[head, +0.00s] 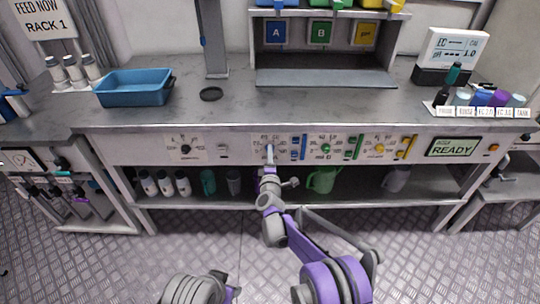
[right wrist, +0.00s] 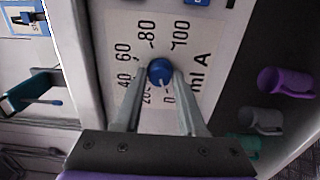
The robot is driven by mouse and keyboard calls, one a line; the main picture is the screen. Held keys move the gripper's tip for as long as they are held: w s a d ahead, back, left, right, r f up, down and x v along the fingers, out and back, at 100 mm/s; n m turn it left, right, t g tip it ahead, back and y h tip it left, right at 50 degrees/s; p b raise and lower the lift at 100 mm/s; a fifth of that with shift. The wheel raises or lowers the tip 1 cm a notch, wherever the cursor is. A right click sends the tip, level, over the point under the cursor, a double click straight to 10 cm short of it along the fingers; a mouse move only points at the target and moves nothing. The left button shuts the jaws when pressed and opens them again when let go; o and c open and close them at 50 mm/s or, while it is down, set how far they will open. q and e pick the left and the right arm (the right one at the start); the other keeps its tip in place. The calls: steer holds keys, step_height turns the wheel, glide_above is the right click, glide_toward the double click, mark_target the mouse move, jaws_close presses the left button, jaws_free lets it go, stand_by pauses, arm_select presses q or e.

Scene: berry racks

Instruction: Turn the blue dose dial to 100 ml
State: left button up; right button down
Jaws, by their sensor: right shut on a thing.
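The blue dose dial (right wrist: 160,71) is a small round knob on a white panel marked 0, 20, 40, 60, 80, 100 and "ml A". My right gripper (right wrist: 159,76) has its two fingers on either side of the knob and is shut on it. A pale mark shows on the knob's lower side in the right wrist view, but I cannot tell exactly which number it faces. In the head view my right gripper (head: 269,155) reaches the bench's front panel and hides the blue dial. My left gripper is not in the head view.
On the same panel a green dial (head: 326,148) and a yellow dial (head: 380,148) sit to the right, with a blue lever (head: 299,147) close beside my gripper. A screen (head: 456,147) reads "READY". Bottles and jugs stand on the shelf below.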

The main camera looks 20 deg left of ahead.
steer(key=shift+m, duration=0.3)
steer(key=n+b, duration=0.5)
steer(key=n, duration=2.3)
stand_by(1.6)
stand_by(0.4)
steer(key=c, duration=0.5)
jaws_free()
